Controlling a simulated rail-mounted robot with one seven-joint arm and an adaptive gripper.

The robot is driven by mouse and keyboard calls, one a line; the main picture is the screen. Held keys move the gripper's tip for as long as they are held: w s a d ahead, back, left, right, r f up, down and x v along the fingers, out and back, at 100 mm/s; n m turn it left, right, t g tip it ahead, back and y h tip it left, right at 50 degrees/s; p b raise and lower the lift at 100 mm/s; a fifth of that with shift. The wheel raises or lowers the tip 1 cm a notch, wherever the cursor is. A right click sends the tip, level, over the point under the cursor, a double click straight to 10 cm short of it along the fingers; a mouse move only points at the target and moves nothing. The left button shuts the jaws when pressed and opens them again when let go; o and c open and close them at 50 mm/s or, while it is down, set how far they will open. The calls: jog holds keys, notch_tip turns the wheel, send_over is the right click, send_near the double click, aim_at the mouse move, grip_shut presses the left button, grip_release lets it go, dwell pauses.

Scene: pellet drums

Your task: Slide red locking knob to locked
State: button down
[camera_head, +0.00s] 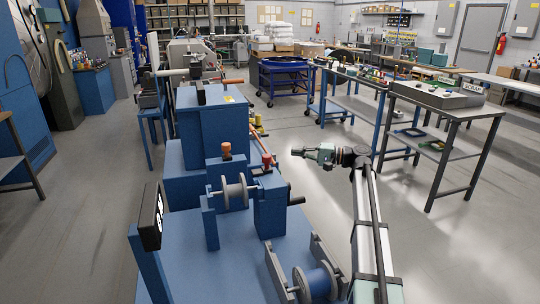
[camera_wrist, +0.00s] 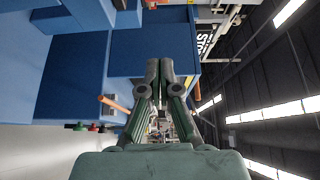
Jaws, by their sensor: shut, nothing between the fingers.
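In the head view two reddish knobs stand on the blue machine: an orange-red knob (camera_head: 226,149) on a black base, and a red knob (camera_head: 267,159) on top of the blue block beside the spool (camera_head: 235,192). I cannot tell which is the locking knob or how it is set. My gripper (camera_head: 295,152) is shut and empty, to the right of the red knob and apart from it in the picture. In the wrist view my gripper's fingers (camera_wrist: 160,66) are together in front of blue machine panels.
A second spool (camera_head: 316,283) sits between grey plates at the front. A black display (camera_head: 150,216) stands at left. A black handle (camera_head: 297,201) sticks out right of the block. An orange rod (camera_wrist: 114,105) shows in the wrist view. The floor right of the machine is open.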

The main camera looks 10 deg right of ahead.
jog(key=p+x, duration=0.2)
jog(key=x, duration=0.8)
jog(key=s, duration=0.2)
jog(key=s+p, duration=0.1)
jog(key=s, duration=0.1)
jog(key=shift+a, duration=0.25)
jog(key=shift+s+f, duration=0.1)
jog(key=shift+s, duration=0.05)
jog(key=s, duration=0.3)
jog(key=s+b, duration=0.1)
jog(key=s, duration=0.1)
jog(key=shift+s+d, duration=0.1)
jog(key=shift+d, duration=0.2)
